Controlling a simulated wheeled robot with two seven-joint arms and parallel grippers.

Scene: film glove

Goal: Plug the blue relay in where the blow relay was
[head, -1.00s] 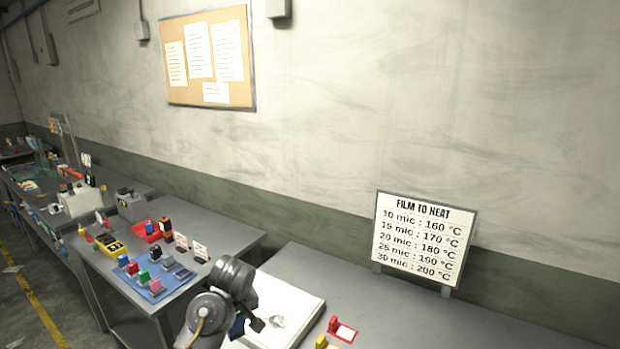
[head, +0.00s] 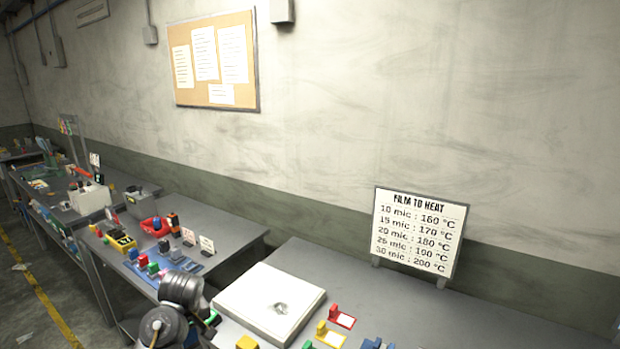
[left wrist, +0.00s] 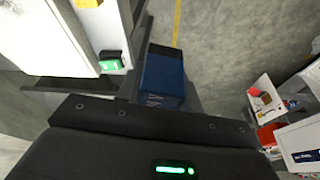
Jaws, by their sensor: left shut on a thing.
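My left gripper (head: 205,330) is low in the head view, partly hidden behind its own dark wrist, in front of the white plate. In the left wrist view a dark blue block (left wrist: 163,75), which looks like the blue relay, sits just beyond the black gripper body; the gripper is shut on it. It hangs over the gap beside the table, above the floor. On the neighbouring table, a blue board (head: 202,262) carries relays, among them a blue one (head: 133,254), a red one (head: 143,261) and a green one (head: 153,269). My arm hides part of the board. My right gripper is not in view.
The white plate (head: 255,292) lies on the near table. Red (head: 342,318) and yellow (head: 330,337) holders stand right of it. A red tray (head: 150,226), a yellow device (head: 121,241) and two cards (head: 207,243) stand around the board. A sign (head: 418,228) stands behind.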

